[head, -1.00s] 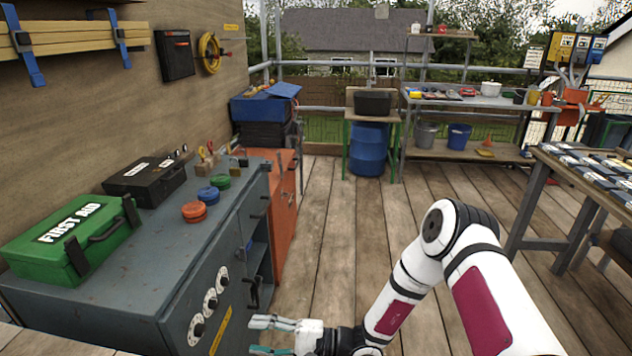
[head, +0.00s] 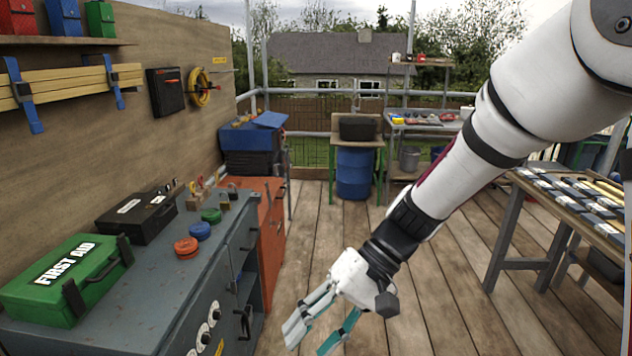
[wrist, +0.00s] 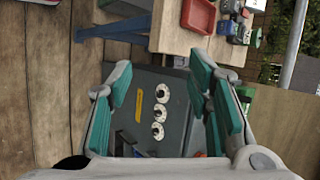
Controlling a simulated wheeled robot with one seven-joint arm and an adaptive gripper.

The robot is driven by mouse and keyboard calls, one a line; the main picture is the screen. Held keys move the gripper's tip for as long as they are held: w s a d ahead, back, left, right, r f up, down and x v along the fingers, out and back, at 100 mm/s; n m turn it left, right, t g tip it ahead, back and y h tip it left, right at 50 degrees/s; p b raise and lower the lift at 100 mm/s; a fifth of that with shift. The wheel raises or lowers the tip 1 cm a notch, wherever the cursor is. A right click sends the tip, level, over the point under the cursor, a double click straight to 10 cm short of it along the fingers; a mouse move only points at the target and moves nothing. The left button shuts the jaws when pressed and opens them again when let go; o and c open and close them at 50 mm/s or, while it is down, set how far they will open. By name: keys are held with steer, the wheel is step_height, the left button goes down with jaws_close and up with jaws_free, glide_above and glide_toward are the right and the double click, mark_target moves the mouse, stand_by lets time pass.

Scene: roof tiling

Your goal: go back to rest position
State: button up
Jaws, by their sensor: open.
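My gripper (head: 322,336) hangs at the lower middle of the head view, in front of and to the right of the grey cabinet (head: 210,265). Its teal-padded fingers point down and are spread, with nothing between them. My white arm reaches to it from the upper right. In the wrist view my gripper (wrist: 162,100) is also open and empty, and the cabinet front with its white dials (wrist: 160,112) shows behind and between the fingers.
A green first aid box (head: 65,280), a black case (head: 138,217) and several coloured round pieces stand on the cabinet. A table with tiles (head: 570,195) is at right. A blue barrel (head: 354,173) stands at the back. The wooden floor (head: 440,290) between is clear.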

steer(key=s+d+r+m+t+h+p, duration=0.1)
steer(key=s+d+r+t+h+p, duration=0.1)
steer(key=s+d+r+t+h, duration=0.2)
steer(key=s+d+r+m+t+h+p, duration=0.1)
steer(key=s+d+r+t+h+p, duration=0.2)
steer(key=s+d+r, duration=0.8)
steer(key=d+r+t+h, duration=0.1)
steer(key=d, duration=0.3)
steer(key=shift+s+d+r, duration=0.15)
steer(key=shift+d, duration=0.15)
stand_by(0.4)
